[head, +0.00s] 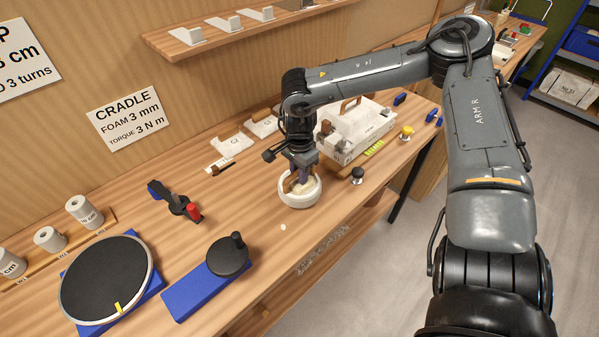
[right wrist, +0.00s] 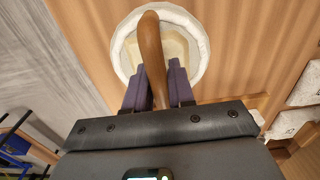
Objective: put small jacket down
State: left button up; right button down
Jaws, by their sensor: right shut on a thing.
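My right gripper (head: 302,172) points down at the middle of the bench. Its purple fingers (right wrist: 160,88) are shut on a curved brown wooden handle (right wrist: 151,50). The handle spans a cream piece, the small jacket (right wrist: 174,46), framed by a thick round white ring (right wrist: 120,48). The white ring also shows in the head view (head: 300,201), around the fingertips near the bench's front edge. I cannot tell whether ring and jacket are one piece, or whether the jacket touches what is below; the gripper hides part of it. My left gripper is not in view.
A large white jacket with a brown handle (head: 362,126) stands behind to the right. A black knob (head: 357,175) is just right of the ring. A black turntable (head: 104,280) and a blue-based stand (head: 197,291) are front left. Bench (head: 250,205) left of the ring is clear.

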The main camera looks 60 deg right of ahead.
jog(key=shift+f, duration=0.1)
jog(key=c, duration=1)
grip_release()
jog(key=shift+c, duration=0.2)
jog(key=shift+o, duration=0.4)
jog(key=shift+r, duration=0.2)
notch_tip(320, 180, up, 12)
